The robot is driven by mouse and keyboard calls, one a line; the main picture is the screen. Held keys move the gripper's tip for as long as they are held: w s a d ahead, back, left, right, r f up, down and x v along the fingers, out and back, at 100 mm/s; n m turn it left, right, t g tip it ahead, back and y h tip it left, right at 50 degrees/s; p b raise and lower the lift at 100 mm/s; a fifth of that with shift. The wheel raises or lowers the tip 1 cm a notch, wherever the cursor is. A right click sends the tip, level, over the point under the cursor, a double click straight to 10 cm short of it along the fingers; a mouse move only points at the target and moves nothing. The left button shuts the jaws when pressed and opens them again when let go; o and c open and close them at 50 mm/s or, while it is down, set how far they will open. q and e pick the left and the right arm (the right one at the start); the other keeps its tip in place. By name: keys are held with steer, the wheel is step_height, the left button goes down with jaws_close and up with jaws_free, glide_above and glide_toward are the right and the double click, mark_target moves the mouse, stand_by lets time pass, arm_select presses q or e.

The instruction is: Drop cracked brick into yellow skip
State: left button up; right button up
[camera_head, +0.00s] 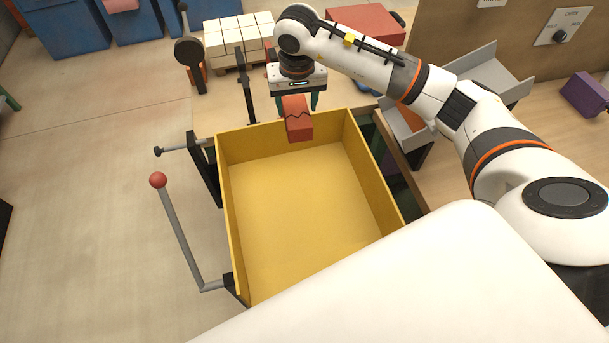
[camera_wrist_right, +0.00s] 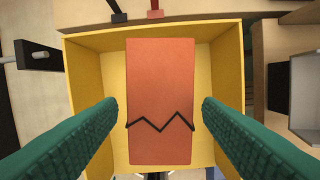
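The cracked brick (camera_head: 299,120) is orange-red with a dark zigzag line across it. In the head view it hangs over the far edge of the yellow skip (camera_head: 375,185), which looks empty inside. My right gripper (camera_head: 296,102) is above it with its green fingers spread. In the right wrist view the brick (camera_wrist_right: 160,85) lies between and beyond the fingers, with a visible gap on each side. It looks free of the fingers, with the skip (camera_wrist_right: 85,90) below it. My left gripper is not in view.
A lever with a red knob (camera_head: 158,180) stands left of the skip. Behind are a pallet of pale bricks (camera_head: 240,40), a red case (camera_head: 365,22) and blue bins (camera_head: 75,25). A grey chute (camera_head: 490,75) and a purple box (camera_head: 587,95) are at the right.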

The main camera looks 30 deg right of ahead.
steer(key=shift+o, duration=1.4)
steer(key=shift+s, duration=0.1)
steer(key=shift+r+b, duration=0.35)
steer(key=shift+r, duration=0.1)
step_height(320, 180, up, 11)
steer(key=s+b, duration=0.1)
steer(key=b, duration=0.2)
steer(key=shift+s+a, duration=0.3)
steer(key=shift+s, duration=0.05)
